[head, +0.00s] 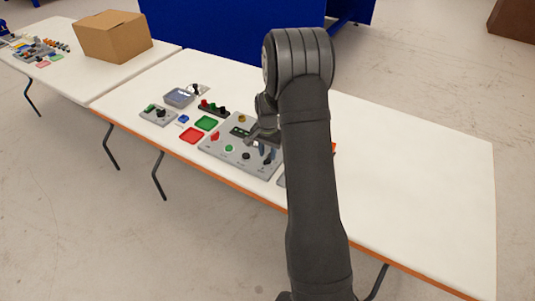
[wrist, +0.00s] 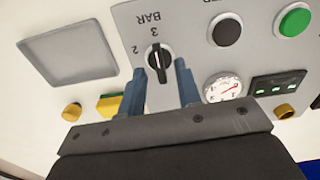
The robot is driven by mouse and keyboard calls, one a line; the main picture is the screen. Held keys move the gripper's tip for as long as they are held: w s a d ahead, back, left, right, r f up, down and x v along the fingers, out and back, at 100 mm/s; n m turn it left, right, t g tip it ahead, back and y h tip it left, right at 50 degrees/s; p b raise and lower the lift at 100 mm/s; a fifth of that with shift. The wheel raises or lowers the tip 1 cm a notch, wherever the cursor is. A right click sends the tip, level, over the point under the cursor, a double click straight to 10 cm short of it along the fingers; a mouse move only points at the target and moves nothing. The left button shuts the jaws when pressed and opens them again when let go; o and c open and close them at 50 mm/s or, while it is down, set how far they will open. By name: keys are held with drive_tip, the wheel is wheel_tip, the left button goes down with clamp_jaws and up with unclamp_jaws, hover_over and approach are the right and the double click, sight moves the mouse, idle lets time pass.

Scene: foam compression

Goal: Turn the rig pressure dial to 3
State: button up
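The rig's grey panel (head: 222,146) lies on the white table, partly hidden behind my arm. In the wrist view the pressure dial (wrist: 159,64) is a round black knob with a white pointer line, beside an upside-down BAR label. Its pointer appears to face the 3 mark; a 2 sits to the left. My gripper (wrist: 166,72) is open, its two blue-grey fingers at either side of the dial's near part. I cannot tell whether they touch it. In the head view my gripper (head: 266,151) is low over the panel's right part, and the dial is hard to make out.
A round gauge (wrist: 222,88), a green button (wrist: 294,21), a black button (wrist: 226,30) and a small display (wrist: 279,84) share the panel. A grey recessed square (wrist: 68,50) lies left. Red (head: 194,135) and green (head: 207,123) trays lie beside the panel. The table's right part is clear.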

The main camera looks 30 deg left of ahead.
drive_tip(key=shift+f, duration=0.5)
clamp_jaws()
drive_tip(key=shift+m, duration=0.5)
unclamp_jaws()
drive_tip(key=shift+r, duration=0.15)
